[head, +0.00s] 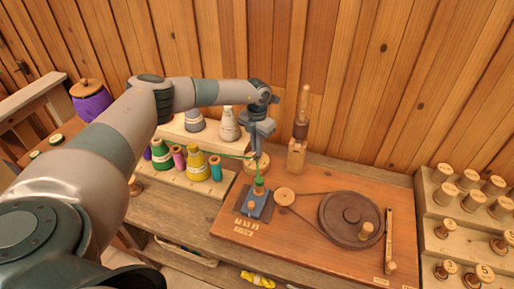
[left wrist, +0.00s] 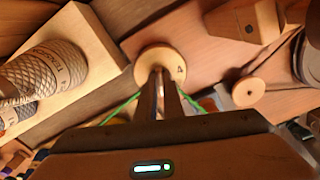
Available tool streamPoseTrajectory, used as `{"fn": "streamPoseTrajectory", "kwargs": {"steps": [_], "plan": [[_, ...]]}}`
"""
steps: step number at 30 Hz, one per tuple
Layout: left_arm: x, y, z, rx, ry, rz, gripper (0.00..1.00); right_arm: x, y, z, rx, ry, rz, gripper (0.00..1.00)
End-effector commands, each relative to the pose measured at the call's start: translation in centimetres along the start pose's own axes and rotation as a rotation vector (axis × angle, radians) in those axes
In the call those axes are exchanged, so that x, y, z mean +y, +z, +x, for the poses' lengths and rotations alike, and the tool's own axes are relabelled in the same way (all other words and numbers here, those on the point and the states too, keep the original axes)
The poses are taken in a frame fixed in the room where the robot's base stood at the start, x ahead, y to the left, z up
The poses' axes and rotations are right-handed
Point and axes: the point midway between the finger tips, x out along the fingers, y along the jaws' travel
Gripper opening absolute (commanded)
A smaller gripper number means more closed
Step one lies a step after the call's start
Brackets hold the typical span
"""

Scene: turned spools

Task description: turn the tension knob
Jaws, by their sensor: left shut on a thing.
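A green thread (head: 225,155) runs from the spool rack to beside the knob, close to the fingers. My right gripper is not in view.
A small pulley (head: 285,196) and dark wheel (head: 340,212) are to the right. A wooden post (head: 297,155) stands close behind. Thread spools (head: 196,166) are left; a stepped spool rack (head: 432,222) is right.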

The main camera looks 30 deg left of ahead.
Motion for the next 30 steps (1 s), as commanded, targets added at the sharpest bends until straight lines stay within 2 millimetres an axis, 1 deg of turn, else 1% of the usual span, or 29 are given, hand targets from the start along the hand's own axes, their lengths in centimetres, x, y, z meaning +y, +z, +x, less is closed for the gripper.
{"fn": "streamPoseTrajectory", "kwargs": {"steps": [8, 21, 30], "plan": [[0.12, 0.01, -0.09, -0.001, 0.0, -0.184, 0.0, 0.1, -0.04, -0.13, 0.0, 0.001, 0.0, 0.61], [0.25, -0.03, -0.13, -0.001, -0.001, -0.57, 0.0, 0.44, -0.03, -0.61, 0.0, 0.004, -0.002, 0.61], [0.33, -0.06, -0.14, -0.001, 0.0, -0.743, 0.0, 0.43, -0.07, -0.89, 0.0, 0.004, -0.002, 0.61]]}}
